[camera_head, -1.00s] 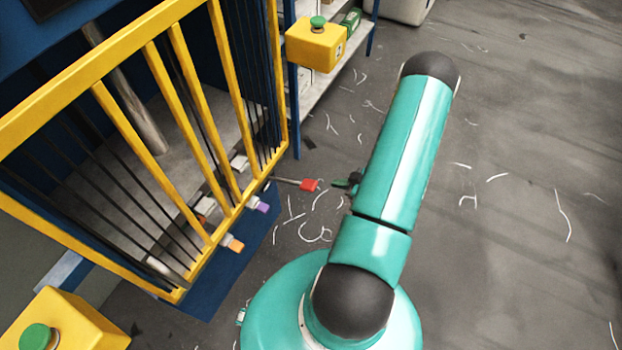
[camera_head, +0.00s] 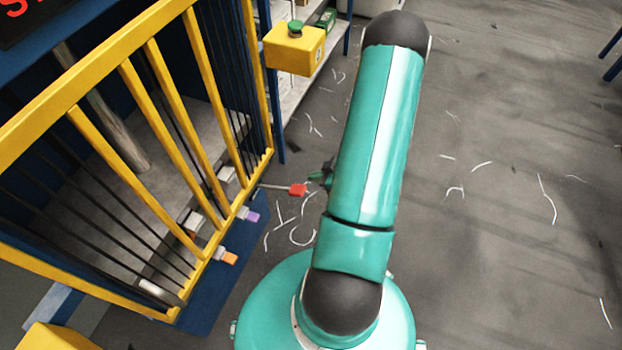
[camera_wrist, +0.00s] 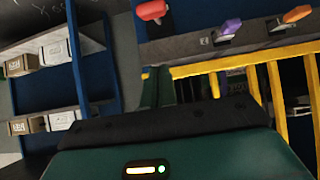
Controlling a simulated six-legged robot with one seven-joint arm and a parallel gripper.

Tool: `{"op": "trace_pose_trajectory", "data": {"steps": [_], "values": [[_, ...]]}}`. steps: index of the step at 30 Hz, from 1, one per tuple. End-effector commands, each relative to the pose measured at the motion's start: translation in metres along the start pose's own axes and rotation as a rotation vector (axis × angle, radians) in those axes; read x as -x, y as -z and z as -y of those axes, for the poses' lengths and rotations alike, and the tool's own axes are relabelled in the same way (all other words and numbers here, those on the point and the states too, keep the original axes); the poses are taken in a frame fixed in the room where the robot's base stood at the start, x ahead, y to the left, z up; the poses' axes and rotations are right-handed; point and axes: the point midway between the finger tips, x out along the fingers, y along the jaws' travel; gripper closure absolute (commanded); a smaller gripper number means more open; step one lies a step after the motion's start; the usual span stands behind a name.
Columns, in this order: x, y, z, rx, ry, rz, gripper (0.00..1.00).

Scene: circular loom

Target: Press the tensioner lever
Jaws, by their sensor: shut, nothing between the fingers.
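A lever with a red end (camera_head: 298,189) sticks out on a thin rod from the lower corner of the yellow-framed loom in the head view. The red end also shows at the top of the wrist view (camera_wrist: 152,11). Purple (camera_head: 252,217) and orange (camera_head: 229,258) ended pieces sit along the same lower edge. No readable label tells which is the tensioner. My gripper (camera_head: 318,179) is mostly hidden behind my arm, just right of the red end. In the wrist view my shut, empty fingers (camera_wrist: 157,88) point toward the red end; whether they touch cannot be told.
The yellow loom guard (camera_head: 135,95) fills the left side. A yellow box with a green button (camera_head: 295,48) stands beyond the lever. A shelf with boxes (camera_wrist: 55,120) is at left in the wrist view. The floor (camera_head: 500,200) on the right is open, with loose white strands.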

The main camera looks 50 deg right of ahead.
Motion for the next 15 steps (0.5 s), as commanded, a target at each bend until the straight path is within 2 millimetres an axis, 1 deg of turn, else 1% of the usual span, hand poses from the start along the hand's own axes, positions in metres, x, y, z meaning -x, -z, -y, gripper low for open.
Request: {"op": "trace_pose_trajectory", "data": {"steps": [1,13,15], "values": [[-0.009,0.001,0.001,0.000,0.005,-0.002,1.00],[-0.090,0.002,0.001,0.000,0.004,-0.002,1.00],[-0.091,-0.012,0.000,-0.003,0.001,0.001,1.00]]}}
